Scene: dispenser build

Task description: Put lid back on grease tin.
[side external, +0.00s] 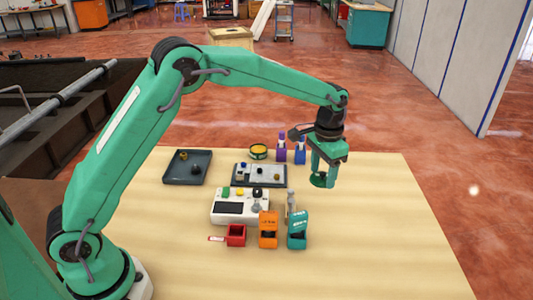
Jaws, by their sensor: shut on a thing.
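The grease tin (258,151) is a small dark green round tin at the back of the table. Its top is open and yellow grease shows inside. My gripper (323,171) is to the right of the tin and nearer the camera, apart from it, pointing down. It is shut on a small green round piece, which looks like the lid (321,182). The lid's details are too small to make out, and the fingers partly hide it.
Purple (282,148) and blue (300,151) bottles stand between the tin and my gripper. A grey tray (167,177), a board with small parts (239,182), a white device (221,218) and red, orange and teal dispensers stand nearby. The table's right side is clear.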

